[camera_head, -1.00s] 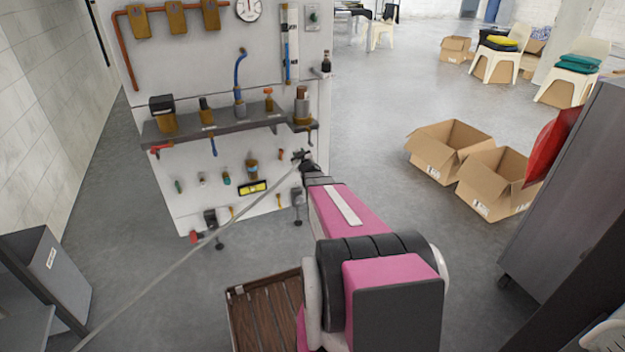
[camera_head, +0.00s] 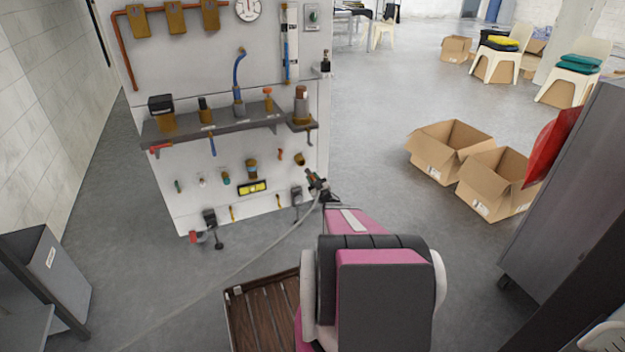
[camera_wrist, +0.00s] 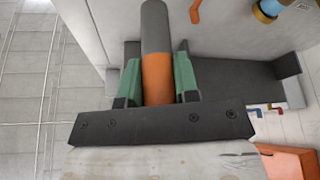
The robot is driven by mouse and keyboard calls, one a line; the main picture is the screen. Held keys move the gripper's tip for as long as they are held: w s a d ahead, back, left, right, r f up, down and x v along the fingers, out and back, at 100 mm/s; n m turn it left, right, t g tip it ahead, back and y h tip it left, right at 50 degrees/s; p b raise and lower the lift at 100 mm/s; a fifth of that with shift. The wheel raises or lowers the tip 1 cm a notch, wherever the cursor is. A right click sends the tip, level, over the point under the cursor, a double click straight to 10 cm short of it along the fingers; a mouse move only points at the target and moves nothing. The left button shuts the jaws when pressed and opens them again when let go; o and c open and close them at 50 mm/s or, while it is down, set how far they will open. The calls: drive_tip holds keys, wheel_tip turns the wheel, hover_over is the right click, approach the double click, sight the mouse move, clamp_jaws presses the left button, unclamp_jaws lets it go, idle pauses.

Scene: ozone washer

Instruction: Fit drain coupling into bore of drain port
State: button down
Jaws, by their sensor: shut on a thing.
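My gripper (camera_head: 317,182) is small in the head view, in front of the lower right of the white panel. In the wrist view its green fingers (camera_wrist: 158,85) are shut on a cylinder, dark grey at the far part and orange near the fingers, which I take for the drain coupling (camera_wrist: 155,28). The coupling points away from the gripper and is apart from any bore I can see. A short brown round fitting (camera_head: 300,159) on the panel, just up and left of the gripper, may be the drain port; I cannot tell for sure.
The panel (camera_head: 190,195) carries several small fittings and a yellow level (camera_head: 252,187). A grey shelf (camera_head: 225,122) with bottle-like parts juts out above. Cardboard boxes (camera_head: 447,150) stand on the floor at right, and a grey cabinet (camera_head: 570,180) is at far right.

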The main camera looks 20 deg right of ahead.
sight(308, 170)
drive_tip(key=shift+w+a, duration=0.1)
drive_tip(key=shift+w, duration=2.8)
drive_tip(key=shift+w+a, duration=0.1)
drive_tip(key=shift+w, duration=2.7)
drive_tip(key=c, duration=0.8)
unclamp_jaws()
drive_tip(key=v, duration=1.1)
drive_tip(key=shift+w+r, duration=0.1)
